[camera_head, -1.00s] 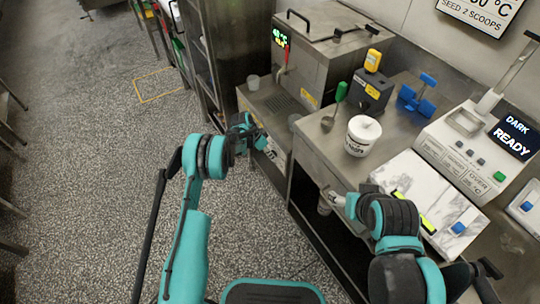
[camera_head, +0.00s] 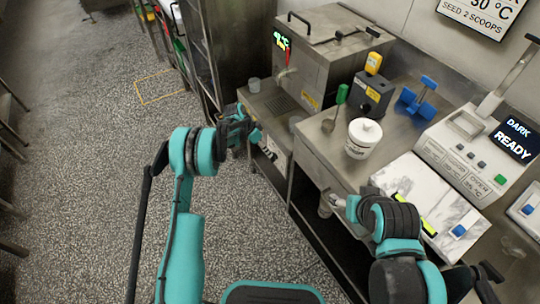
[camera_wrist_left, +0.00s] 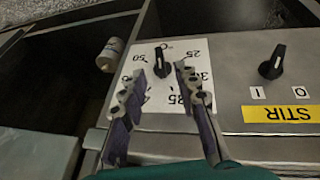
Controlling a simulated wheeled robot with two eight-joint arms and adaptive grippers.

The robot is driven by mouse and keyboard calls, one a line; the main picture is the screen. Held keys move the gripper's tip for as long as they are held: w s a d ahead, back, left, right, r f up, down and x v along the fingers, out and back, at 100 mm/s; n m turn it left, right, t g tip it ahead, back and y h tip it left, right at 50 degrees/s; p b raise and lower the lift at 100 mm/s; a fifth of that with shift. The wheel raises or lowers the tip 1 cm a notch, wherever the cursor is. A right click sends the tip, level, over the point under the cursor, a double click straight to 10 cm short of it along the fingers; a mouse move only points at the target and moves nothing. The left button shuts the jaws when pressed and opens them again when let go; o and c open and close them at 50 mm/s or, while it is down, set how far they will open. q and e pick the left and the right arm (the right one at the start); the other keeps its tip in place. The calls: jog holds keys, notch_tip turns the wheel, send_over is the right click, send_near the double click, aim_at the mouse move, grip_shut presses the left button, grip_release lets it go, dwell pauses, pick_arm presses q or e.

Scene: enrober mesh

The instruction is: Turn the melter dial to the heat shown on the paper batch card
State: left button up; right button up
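The melter (camera_head: 322,62) is a steel machine at the back, with a small lit display (camera_head: 281,40) whose digits are blurred. In the left wrist view, the dial (camera_wrist_left: 161,60) is a black knob on a white plate (camera_wrist_left: 205,55) with numbers around it, including 50, 25, 30 and 35. My left gripper (camera_wrist_left: 158,78) is open, with one finger on each side of the knob; I cannot tell whether they touch it. In the head view, my left gripper (camera_head: 245,128) is at the bench front. My right arm (camera_head: 385,215) is at the lower right; its finger state is unclear. I recognise no paper batch card.
A second black knob (camera_wrist_left: 272,62) sits beside a yellow STIR label (camera_wrist_left: 290,113). A wall sign (camera_head: 482,12) reads 30 °C, SEED 2 SCOOPS. A white tub (camera_head: 362,138), green-handled scoop (camera_head: 336,105) and marble slab (camera_head: 425,190) occupy the bench. A screen (camera_head: 515,138) reads DARK READY.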

pick_arm(q)
jog(key=v, duration=0.5)
jog(key=shift+a+r, duration=0.1)
jog(key=shift+r, duration=0.25)
jog(key=shift+s+r, duration=0.1)
